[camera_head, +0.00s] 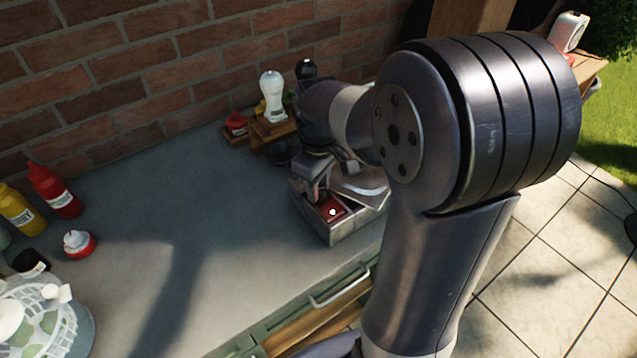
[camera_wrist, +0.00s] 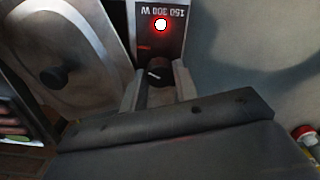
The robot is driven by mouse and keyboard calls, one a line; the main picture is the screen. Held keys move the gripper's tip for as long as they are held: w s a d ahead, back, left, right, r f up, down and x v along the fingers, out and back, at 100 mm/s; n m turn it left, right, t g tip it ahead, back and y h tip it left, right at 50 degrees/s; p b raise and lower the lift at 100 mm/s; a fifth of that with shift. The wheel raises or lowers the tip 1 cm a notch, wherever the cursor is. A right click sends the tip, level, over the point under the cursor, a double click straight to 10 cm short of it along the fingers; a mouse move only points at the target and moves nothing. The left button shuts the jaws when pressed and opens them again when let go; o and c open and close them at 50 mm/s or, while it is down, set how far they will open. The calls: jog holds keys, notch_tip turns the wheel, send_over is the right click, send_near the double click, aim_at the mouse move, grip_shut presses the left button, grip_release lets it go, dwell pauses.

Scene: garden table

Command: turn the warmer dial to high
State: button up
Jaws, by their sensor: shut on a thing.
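The warmer (camera_head: 334,231) is a grey metal box near the table's right front part, with a red-lit panel on it. In the wrist view, its dark panel (camera_wrist: 172,44) shows a glowing red light and the upside-down print "150 300 W". The dial (camera_wrist: 158,72) is a small black knob with a white pointer mark, just below that print. My gripper (camera_wrist: 158,85) is shut on the dial, one finger on each side of it. In the head view, my arm covers much of the warmer, and I cannot make out the dial there.
A metal lid with a black knob (camera_wrist: 53,76) lies beside the panel. Red bottle (camera_head: 54,190) and yellow bottle (camera_head: 17,208) stand at the left, near a white basket (camera_head: 45,310). The middle of the table is clear.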

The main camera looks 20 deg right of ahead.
dwell(0.4)
jog(key=o, duration=1)
jog(key=shift+c, duration=0.2)
notch_tip(320, 180, up, 11)
jog(key=shift+f, duration=0.15)
notch_tip(320, 180, down, 11)
jog(key=shift+r, duration=0.1)
